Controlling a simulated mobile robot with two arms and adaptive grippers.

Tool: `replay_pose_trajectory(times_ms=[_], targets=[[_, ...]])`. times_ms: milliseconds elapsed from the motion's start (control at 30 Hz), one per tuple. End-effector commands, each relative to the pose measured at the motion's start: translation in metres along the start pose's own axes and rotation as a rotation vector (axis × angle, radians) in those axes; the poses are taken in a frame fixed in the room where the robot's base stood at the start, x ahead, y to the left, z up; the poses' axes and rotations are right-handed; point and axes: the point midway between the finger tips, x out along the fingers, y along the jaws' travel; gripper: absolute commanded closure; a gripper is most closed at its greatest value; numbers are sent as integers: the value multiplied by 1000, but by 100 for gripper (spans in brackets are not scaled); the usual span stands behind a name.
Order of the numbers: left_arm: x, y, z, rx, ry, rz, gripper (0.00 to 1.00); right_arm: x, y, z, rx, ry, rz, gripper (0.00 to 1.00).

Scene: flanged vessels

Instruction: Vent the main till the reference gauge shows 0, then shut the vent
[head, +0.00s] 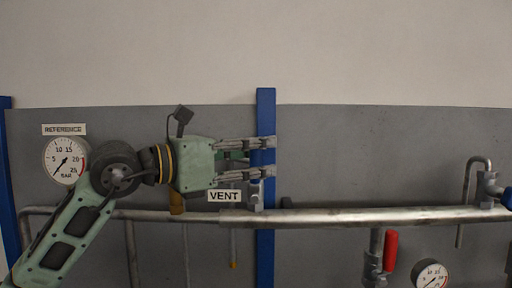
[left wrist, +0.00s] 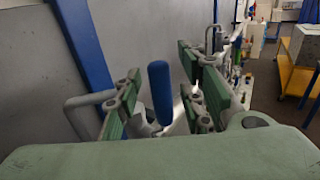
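The reference gauge (head: 65,161) is a white dial under its label at the left of the head view. Its needle points to the lower left, near the low end of the scale; the exact value is too small to read. In the left wrist view, the blue vent handle (left wrist: 160,92) stands upright between the spread fingers, with visible gaps on both sides. In the head view the fingers partly hide the handle. My right gripper is out of view.
A horizontal steel pipe (head: 370,216) crosses the grey panel, in front of a blue post (head: 265,110). A red handle (head: 391,250) and a second gauge (head: 432,274) are at the lower right. A bent pipe (head: 467,180) is at the far right.

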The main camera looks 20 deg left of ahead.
Motion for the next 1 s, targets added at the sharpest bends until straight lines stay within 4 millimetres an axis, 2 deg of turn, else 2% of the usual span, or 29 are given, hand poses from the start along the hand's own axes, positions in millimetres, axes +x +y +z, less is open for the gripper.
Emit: replay_pose_trajectory(times_ms=[333,733,1000], targets=[[5,0,-1,0,1,0,64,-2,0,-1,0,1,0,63],[5,0,-1,0,0,0,99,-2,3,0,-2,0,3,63],[5,0,-1,1,0,0,100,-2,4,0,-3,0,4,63]])
